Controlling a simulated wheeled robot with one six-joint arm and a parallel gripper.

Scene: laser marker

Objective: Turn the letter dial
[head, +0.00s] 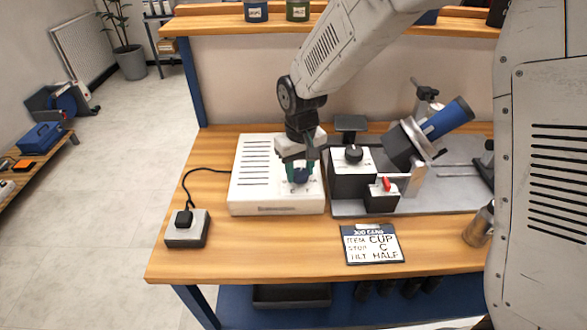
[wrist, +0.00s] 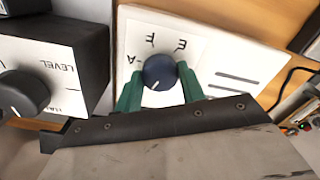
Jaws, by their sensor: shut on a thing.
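The letter dial (wrist: 159,71) is a round dark blue knob on a white panel. The letters A, F and E show around it in the wrist view. A white pointer line on the knob points toward the bottom of that view, where my gripper hides any letters. My gripper (wrist: 160,74) has a green finger on either side of the knob and is shut on it. In the head view my gripper (head: 298,168) reaches down over the dial (head: 302,176) on the right part of the white laser box (head: 262,190).
A black level knob (head: 353,154) on its box stands close right of my gripper. A red switch (head: 386,184) and a tilted blue cylinder (head: 446,118) are farther right.

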